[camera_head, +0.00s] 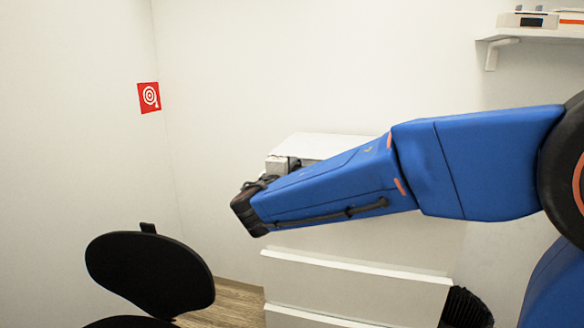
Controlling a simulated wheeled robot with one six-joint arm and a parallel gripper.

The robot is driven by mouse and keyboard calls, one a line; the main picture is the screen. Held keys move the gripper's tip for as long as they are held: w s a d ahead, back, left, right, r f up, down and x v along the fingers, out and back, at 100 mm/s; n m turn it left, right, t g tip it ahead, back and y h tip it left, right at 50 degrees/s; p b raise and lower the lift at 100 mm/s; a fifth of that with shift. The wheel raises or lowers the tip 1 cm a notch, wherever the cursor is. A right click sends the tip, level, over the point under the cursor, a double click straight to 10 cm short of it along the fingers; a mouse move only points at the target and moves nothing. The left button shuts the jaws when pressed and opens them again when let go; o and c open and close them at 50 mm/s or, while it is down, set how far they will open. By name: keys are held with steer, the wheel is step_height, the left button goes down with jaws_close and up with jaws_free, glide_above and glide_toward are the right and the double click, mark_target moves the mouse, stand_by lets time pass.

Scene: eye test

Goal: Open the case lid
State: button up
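I cannot make out a case or its lid for certain. A white flat-topped block (325,143) shows behind my blue arm, and I cannot tell whether it is a case or the cabinet's top. My arm crosses from the right edge to the middle and hides much of what is behind it. It ends at the left in a dark joint. A small grey block with a dark part (278,163) shows just above that end, and I cannot tell what it is. My gripper's fingers are not seen.
A white drawer cabinet (350,288) stands below my arm. A black chair (150,272) is at the lower left and a dark bin-like object (466,308) at the lower right. A wall shelf (540,33) holds items. A red sign (149,97) is on the left wall.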

steer(key=shift+w+d, duration=0.1)
steer(key=shift+w, duration=0.15)
jaws_close()
stand_by(1.3)
